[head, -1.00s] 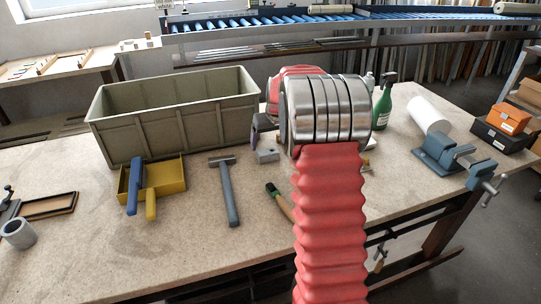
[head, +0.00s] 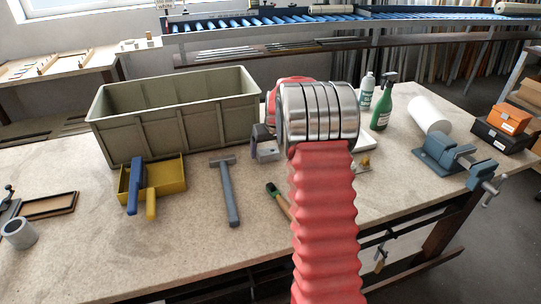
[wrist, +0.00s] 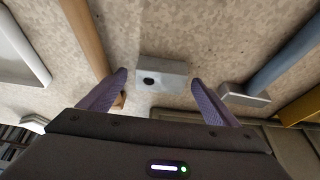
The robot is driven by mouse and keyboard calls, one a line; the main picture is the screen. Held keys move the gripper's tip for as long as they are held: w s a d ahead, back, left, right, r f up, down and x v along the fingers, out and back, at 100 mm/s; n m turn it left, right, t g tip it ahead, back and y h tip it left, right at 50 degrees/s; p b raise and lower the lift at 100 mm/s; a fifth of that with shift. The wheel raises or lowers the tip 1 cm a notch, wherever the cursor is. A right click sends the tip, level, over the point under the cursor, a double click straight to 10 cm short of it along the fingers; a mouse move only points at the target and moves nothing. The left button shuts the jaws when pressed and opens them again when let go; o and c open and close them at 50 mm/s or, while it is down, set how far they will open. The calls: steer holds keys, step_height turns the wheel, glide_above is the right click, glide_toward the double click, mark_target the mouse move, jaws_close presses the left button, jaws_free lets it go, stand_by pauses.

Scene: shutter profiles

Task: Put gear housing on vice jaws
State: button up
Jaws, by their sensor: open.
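The gear housing looks to be the small grey block with a dark hole (wrist: 163,74) in the wrist view. It lies on the bench and also shows in the head view (head: 267,152), beside the hammer. My gripper (wrist: 158,77) is open, with a purple finger on each side of the block in the picture; I cannot tell whether they are down at its height. In the head view my gripper (head: 262,134) is mostly hidden behind my arm, with a purple finger showing just above the block. The blue-grey vice (head: 440,152) with its jaws stands at the right end of the bench.
A hammer (head: 226,190) and a wooden-handled tool (head: 278,200) lie near the block. A yellow bin (head: 170,180) and a large grey-green crate (head: 180,115) stand left.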

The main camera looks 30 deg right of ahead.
mark_target(269, 153)
steer(key=shift+c, duration=0.4)
steer(key=c, duration=1.5)
step_height(269, 153, up, 10)
stand_by(0.4)
